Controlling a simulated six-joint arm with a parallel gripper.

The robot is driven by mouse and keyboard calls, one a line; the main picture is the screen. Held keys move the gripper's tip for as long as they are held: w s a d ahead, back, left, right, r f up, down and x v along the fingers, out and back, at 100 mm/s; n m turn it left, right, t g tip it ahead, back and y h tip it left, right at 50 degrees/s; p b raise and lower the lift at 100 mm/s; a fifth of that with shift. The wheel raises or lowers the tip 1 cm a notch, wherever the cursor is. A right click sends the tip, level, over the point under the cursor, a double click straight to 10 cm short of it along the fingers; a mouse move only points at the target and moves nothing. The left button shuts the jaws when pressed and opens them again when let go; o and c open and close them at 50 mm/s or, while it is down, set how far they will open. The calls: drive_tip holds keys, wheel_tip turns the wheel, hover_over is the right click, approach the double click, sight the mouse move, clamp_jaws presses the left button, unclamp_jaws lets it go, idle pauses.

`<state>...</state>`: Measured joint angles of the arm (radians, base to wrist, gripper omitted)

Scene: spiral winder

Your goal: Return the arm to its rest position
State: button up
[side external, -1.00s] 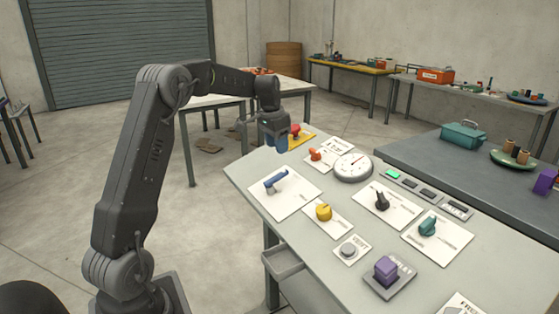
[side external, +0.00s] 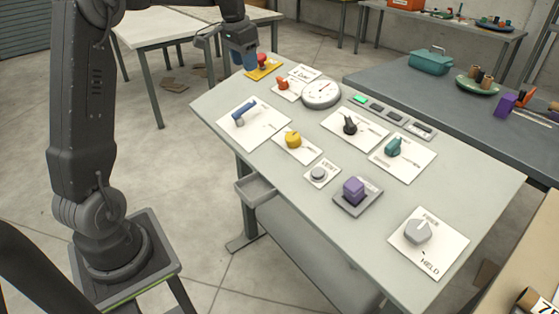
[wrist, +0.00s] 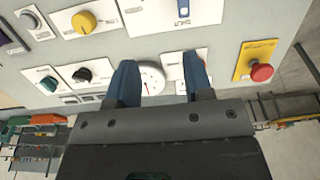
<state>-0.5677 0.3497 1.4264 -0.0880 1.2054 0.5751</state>
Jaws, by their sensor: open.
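My gripper (side external: 244,60) is at the far left corner of the panel table (side external: 470,180) in the side view, close to the red button on the yellow plate (side external: 267,71). In the wrist view my gripper (wrist: 160,80) has its two blue fingers spread apart with nothing held between them. A white dial gauge (wrist: 150,80) shows behind the gap, and the red button (wrist: 261,72) is to the right of the fingers. Both fingers are apart from the button in that view.
The table carries a blue lever (side external: 244,109), a yellow knob (side external: 293,139), a black knob (side external: 349,124), a teal knob (side external: 393,147), a purple block (side external: 354,190) and a grey knob (side external: 417,232). A grey bench (side external: 400,75) stands behind; floor is open at left.

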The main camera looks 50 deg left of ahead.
drive_tip(key=s+d+r+t, duration=0.1)
drive_tip(key=s+d, duration=0.7)
drive_tip(key=d, duration=0.3)
drive_tip(key=s+d+r+t, duration=0.2)
drive_tip(key=s+d, duration=0.6)
drive_tip(key=d, duration=0.2)
drive_tip(key=s+d+f, duration=0.4)
drive_tip(key=s, duration=0.4)
drive_tip(key=shift+d+f+t, duration=0.3)
drive_tip(key=shift+w, duration=0.1)
drive_tip(key=shift+c, duration=0.4)
